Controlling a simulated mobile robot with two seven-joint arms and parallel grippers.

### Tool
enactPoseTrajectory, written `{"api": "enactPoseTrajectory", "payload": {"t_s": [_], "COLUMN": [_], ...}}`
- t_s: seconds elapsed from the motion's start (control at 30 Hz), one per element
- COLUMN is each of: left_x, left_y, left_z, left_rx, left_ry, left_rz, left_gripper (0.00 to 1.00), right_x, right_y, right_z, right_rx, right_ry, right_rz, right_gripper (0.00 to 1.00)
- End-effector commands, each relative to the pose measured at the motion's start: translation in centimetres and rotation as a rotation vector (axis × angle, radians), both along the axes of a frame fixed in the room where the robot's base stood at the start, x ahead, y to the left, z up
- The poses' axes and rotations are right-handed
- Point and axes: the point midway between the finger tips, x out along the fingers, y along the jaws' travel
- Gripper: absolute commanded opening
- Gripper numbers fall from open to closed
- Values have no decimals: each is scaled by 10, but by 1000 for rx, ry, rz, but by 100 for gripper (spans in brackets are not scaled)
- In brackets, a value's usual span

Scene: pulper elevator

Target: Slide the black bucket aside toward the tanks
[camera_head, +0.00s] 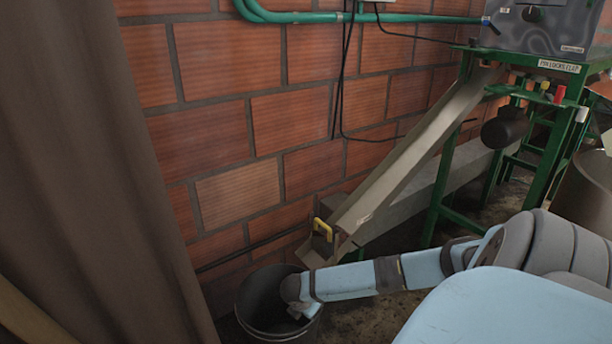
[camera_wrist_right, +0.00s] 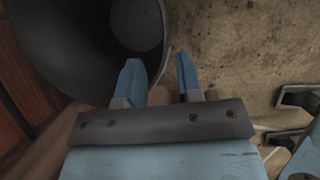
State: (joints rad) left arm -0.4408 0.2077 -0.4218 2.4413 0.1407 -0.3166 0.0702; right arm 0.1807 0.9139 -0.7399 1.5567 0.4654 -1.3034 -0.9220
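The black bucket (camera_head: 250,301) stands on the floor at the foot of the brick wall, near the lower end of the sloping chute. My right arm reaches in from the right, and my right gripper (camera_head: 306,311) is at the bucket's right rim, partly hidden by its own wrist. In the right wrist view, the bucket (camera_wrist_right: 75,45) fills the upper left. The two blue fingers of the right gripper (camera_wrist_right: 158,62) are apart, with the bucket's rim between them. The left finger is over the bucket's inside and the right one over the floor outside. My left gripper is not in view.
A metal chute (camera_head: 415,155) slopes down from a green-framed machine (camera_head: 560,130) to just behind the bucket. A brown curtain (camera_head: 90,170) hangs close on the left. A rounded vessel (camera_head: 585,195) stands at the far right. Bare floor (camera_head: 375,318) shows right of the bucket.

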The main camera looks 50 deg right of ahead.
Motion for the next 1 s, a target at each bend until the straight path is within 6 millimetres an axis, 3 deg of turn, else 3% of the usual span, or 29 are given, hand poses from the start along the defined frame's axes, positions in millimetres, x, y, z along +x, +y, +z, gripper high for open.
{"api": "enactPoseTrajectory", "payload": {"t_s": [0.47,0.7,1.0], "left_x": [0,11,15], "left_y": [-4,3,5], "left_z": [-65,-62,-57], "left_rx": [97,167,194], "left_ry": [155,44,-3], "left_rz": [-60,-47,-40], "left_gripper": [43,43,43], "right_x": [5,7,8], "right_y": [-32,-46,-51], "right_z": [-83,-114,-124], "right_rx": [-1,0,0], "right_ry": [1,0,0], "right_rz": [-3,-1,0], "right_gripper": [33,33,33]}}
